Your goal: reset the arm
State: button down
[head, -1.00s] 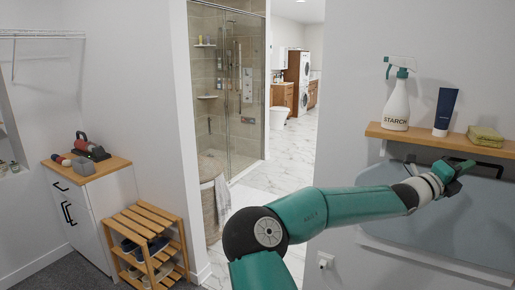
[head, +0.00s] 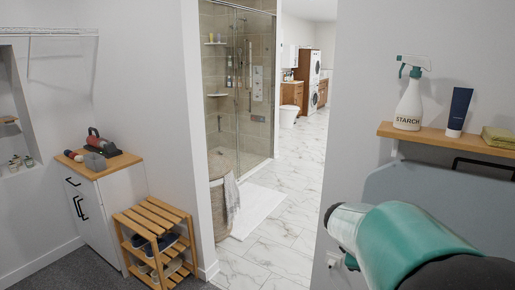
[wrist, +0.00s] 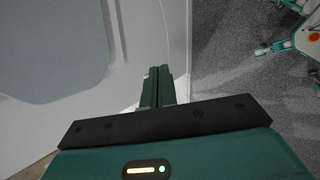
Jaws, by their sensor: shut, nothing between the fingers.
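My gripper (wrist: 157,88) shows in the wrist view as two dark green fingers pressed together, with nothing between them. It points along a pale wall panel, with grey carpet to its right. In the head view my green and black arm fills the lower right corner, in front of the wall under the shelf. My gripper itself cannot be made out in the head view.
A wooden wall shelf (head: 432,136) holds a starch spray bottle (head: 409,103), a dark blue tube (head: 459,111) and a folded green cloth (head: 498,137). A slatted shoe rack (head: 151,228) and a white cabinet (head: 105,205) stand left.

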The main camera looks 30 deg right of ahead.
jog(key=s+a+r+m+t+y, duration=0.1)
jog(key=a+r+m+t+y, duration=0.1)
jog(key=a, duration=1.6)
jog(key=s+a+r+m+t+y, duration=0.2)
jog(key=a+m+y, duration=0.3)
jog(key=a, duration=1.3)
jog(key=shift+s+r+t, duration=0.3)
jog(key=shift+r+t, duration=0.25)
jog(key=shift+t, duration=0.15)
